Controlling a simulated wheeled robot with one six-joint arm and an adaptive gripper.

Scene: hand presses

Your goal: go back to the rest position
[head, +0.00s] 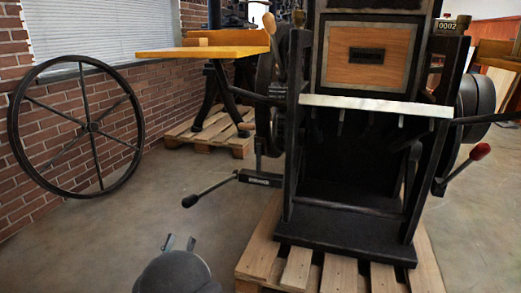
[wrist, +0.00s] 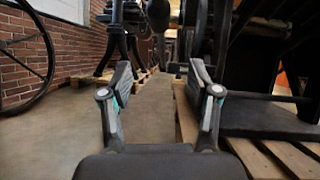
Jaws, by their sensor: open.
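My gripper (head: 179,243) shows at the bottom of the head view, low over the floor and left of the near pallet. In the wrist view my gripper (wrist: 160,78) has its two fingers spread wide apart, with nothing between them. The black hand press (head: 350,222) stands on the pallet to the right of my gripper. A lever with a black knob (head: 190,200) sticks out from the press's left side, above my gripper in the head view. The gripper appears apart from the lever and the press.
The wooden pallet (head: 298,268) under the press lies close on the right. A large spoked wheel (head: 92,127) leans by the brick wall (head: 170,105) at left. A second pallet (head: 205,137) stands farther back. The floor (head: 110,230) at left is clear.

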